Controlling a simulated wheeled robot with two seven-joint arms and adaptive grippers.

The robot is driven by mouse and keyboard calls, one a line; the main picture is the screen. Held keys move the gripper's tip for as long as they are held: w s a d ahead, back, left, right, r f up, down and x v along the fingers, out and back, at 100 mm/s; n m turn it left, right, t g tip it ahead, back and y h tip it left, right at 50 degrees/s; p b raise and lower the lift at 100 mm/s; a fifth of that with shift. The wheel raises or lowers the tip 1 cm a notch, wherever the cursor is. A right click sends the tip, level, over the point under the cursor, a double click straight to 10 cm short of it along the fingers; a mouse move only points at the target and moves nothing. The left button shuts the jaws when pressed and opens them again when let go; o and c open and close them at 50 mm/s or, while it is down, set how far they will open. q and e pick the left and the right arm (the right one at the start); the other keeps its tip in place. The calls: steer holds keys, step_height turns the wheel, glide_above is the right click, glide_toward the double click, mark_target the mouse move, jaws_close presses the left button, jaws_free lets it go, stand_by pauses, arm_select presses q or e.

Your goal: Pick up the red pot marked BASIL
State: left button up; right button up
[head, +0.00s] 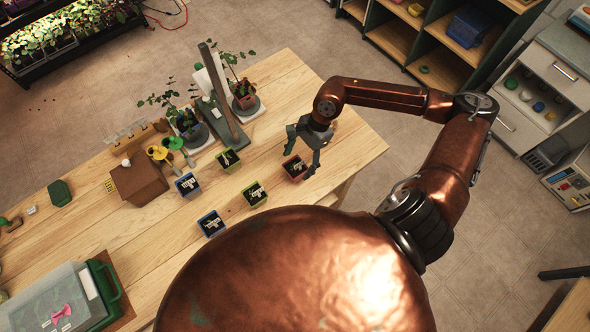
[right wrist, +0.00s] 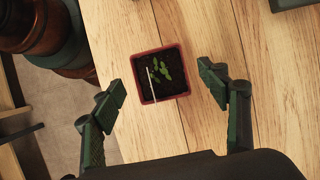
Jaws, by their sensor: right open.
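A small square red pot (head: 295,168) with dark soil and a green seedling stands on the wooden table, near its right end. It also shows in the right wrist view (right wrist: 187,84), upright, with a thin white label stick whose writing I cannot read. My right gripper (head: 304,153) is open and empty above the red pot. In the right wrist view its two fingertips (right wrist: 164,88) are apart, one on either side of the pot and not visibly touching it. My left gripper is not in view.
Blue pots (head: 187,185) and green pots (head: 254,195) stand left of the red pot. Potted plants and an upright post (head: 222,92) stand behind. A brown box (head: 138,180) and a green-edged container (head: 105,290) are farther left. The table right of the red pot is clear.

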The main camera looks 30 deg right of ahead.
mark_target(295, 171)
steer(key=shift+x, duration=1.25)
steer(key=shift+a, duration=0.1)
steer(key=shift+c, duration=0.4)
steer(key=c, duration=1.3)
